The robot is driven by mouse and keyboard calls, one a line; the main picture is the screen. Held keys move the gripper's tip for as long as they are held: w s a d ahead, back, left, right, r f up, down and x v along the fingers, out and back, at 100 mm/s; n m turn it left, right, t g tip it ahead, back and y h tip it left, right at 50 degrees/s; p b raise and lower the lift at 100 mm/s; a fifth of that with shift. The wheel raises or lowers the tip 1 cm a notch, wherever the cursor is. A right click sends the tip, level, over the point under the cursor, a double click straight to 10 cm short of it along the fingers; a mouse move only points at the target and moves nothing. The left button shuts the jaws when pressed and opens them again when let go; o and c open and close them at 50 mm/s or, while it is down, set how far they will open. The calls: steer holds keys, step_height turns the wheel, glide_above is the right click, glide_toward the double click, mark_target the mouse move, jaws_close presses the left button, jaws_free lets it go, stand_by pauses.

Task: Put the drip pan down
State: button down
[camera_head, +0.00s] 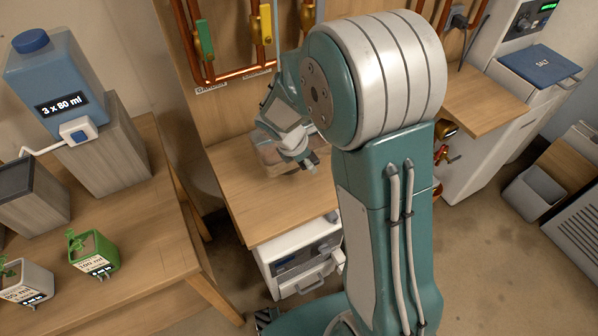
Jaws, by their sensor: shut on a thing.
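My gripper (296,146) hangs at the end of my teal arm, in front of the wooden back panel and over the small wooden bench top. It is shut on a pale, brownish pan-like thing, the drip pan (268,151), which shows only in part beside and behind the fingers. My gripper and arm hide the rest of the pan. I cannot tell whether the pan touches the bench top or is held just above it.
The bench top (262,207) is bare in front of the gripper. Copper pipes with a green-handled valve (204,38) and a yellow-handled valve (266,22) are behind.

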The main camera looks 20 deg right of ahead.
steer(key=shift+w+a+f, duration=0.2)
steer(key=shift+a+f, duration=0.25)
steer(key=shift+f, duration=0.05)
steer(key=shift+w+a+f, duration=0.15)
steer(key=shift+a+f, duration=0.25)
steer(key=shift+f, duration=0.05)
step_height(320, 180, down, 3)
steer(key=shift+a+f, duration=0.15)
steer(key=shift+f, duration=0.05)
steer(key=shift+c, duration=0.4)
jaws_free()
steer(key=w+v, duration=0.1)
steer(key=v, duration=1.1)
steer(key=s+d+r+m+t+y, duration=0.2)
steer(key=s+r+m, duration=0.5)
steer(key=s+m, duration=0.3)
steer(key=s+d+r+m+t+y, duration=0.2)
steer(key=s+r+m, duration=0.6)
steer(key=s+m, duration=0.2)
steer(key=shift+s+d+t, duration=0.25)
steer(key=shift+s+t, duration=0.05)
steer(key=shift+s, duration=0.25)
